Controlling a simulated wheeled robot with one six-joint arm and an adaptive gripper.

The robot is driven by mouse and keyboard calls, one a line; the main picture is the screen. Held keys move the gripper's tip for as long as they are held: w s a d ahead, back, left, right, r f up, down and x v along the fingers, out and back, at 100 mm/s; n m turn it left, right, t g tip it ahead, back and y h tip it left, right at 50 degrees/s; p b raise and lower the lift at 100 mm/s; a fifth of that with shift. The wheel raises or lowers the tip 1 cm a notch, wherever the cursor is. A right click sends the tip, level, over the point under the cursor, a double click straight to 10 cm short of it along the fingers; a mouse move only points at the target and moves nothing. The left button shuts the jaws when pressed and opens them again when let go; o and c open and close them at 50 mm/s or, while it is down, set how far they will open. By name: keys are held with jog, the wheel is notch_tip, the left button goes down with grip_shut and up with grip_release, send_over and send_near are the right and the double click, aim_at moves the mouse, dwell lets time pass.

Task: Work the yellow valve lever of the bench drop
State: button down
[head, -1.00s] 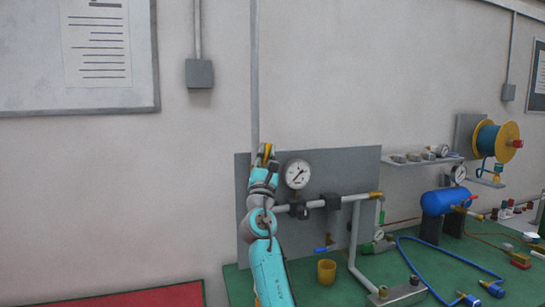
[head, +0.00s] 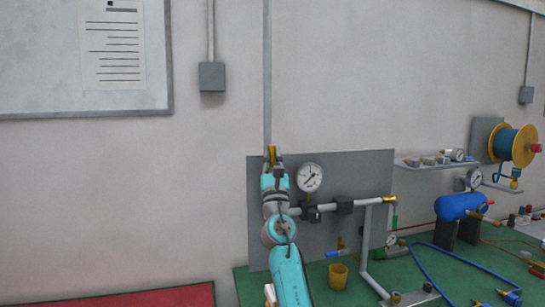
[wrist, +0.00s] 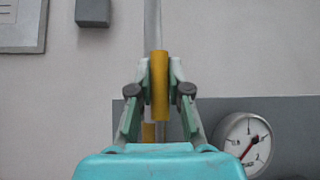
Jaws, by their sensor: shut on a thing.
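The yellow valve lever (wrist: 160,86) stands upright in the middle of the wrist view. It also shows in the head view (head: 271,155), in front of the grey vertical pipe (head: 267,90) at the top left of the grey panel. My gripper (wrist: 160,82) is shut on the lever, with one finger on each side of it. In the head view my gripper (head: 273,170) hides the valve body and the lower part of the lever. A smaller yellow piece (wrist: 148,132) shows behind the fingers.
A round gauge (head: 309,177) sits on the grey panel (head: 355,170), close to the right of my gripper. A horizontal pipe (head: 370,201) runs right from there. The wall above is clear.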

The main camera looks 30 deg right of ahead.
jog(key=c, duration=1.1)
grip_release()
jog(key=shift+a, duration=0.1)
jog(key=shift+f, duration=0.1)
jog(key=v, duration=1.2)
jog(key=shift+w, duration=0.1)
